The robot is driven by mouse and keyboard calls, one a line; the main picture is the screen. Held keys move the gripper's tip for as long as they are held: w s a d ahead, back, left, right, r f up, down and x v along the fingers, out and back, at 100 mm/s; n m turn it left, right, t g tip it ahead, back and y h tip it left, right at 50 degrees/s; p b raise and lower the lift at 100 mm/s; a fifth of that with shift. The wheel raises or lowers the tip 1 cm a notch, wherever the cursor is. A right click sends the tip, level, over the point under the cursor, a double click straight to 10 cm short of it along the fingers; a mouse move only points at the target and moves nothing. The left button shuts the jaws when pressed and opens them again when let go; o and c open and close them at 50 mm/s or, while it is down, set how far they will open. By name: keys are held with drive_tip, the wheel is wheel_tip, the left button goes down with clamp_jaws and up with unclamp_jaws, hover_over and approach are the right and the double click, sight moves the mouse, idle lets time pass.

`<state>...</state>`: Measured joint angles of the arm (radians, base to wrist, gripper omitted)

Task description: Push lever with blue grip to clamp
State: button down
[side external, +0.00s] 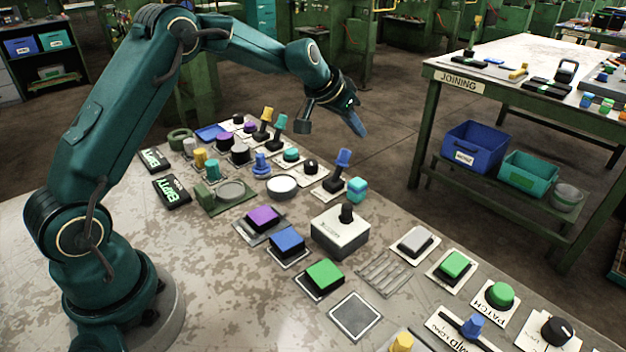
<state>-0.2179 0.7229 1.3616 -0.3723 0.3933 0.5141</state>
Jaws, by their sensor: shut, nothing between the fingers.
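A lever with a blue grip (343,158) stands on a pale plate toward the far side of the table, its dark stem leaning a little. Another blue-topped control (472,326) sits on a labelled plate at the lower right; its label is only partly readable. My gripper (358,125) is shut and empty. It hangs in the air at the end of my arm, above and apart from the blue-grip lever in the picture. No contact with any control shows.
A teal-grip lever (279,124) and a yellow-grip lever (265,115) stand farther left. Several coloured buttons fill the table. The joining bench (458,85) stands apart at right.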

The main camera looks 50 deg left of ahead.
idle(0.6)
drive_tip(key=shift+f, duration=2.2)
drive_tip(key=shift+w, duration=0.1)
drive_tip(key=shift+w, duration=0.5)
wheel_tip(320, 180, up, 8)
idle(0.4)
drive_tip(key=shift+r, duration=0.1)
